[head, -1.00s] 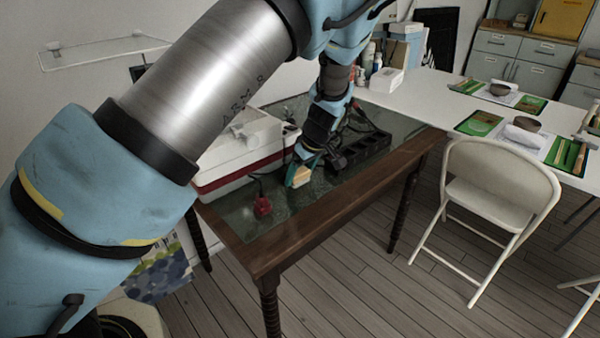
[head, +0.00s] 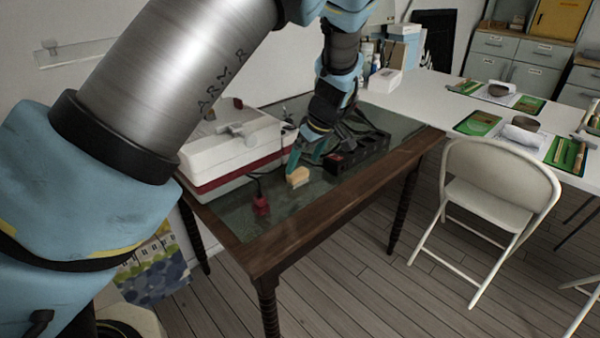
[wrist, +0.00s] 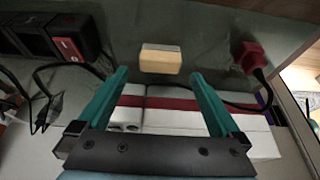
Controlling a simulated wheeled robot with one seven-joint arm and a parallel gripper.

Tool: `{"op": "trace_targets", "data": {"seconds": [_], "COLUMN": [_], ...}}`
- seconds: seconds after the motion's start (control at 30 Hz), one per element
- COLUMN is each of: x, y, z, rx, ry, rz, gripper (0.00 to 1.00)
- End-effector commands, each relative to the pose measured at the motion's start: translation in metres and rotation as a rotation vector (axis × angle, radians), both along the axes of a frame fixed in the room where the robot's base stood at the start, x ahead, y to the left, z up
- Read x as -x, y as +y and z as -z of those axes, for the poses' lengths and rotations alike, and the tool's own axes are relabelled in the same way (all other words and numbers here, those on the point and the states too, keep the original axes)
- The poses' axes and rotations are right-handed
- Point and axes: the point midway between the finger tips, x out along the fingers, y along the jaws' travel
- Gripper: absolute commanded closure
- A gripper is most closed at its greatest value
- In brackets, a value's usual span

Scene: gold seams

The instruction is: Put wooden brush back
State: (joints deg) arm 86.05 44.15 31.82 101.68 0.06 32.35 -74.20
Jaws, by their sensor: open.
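The wooden brush looks like a small pale wooden block (head: 298,177) lying on the dark glass top of the brown wooden table (head: 290,243). My gripper (head: 302,160) is over the table just behind the block. Its two teal fingers (wrist: 159,76) are spread wide with nothing between them.
A white and red case (head: 232,150) stands left of the block. A red plug (head: 260,204) with a black cable lies nearer the front. A black power strip (head: 358,153) lies to the right. A white folding chair (head: 500,178) stands right of the table.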

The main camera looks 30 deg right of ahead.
Motion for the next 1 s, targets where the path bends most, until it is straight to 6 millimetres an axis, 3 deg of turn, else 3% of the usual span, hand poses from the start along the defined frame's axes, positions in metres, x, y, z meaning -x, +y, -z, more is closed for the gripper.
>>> {"op": "trace_targets", "data": {"seconds": [0.2,0.33,1.0], "x": [0.015,0.021,0.023], "y": [-0.003,-0.005,-0.004], "z": [-0.037,-0.051,-0.056], "rx": [0.001,0.001,-0.001], "ry": [-0.001,0.000,0.000], "rz": [0.002,0.002,0.000], "gripper": [0.00,0.00,0.00]}}
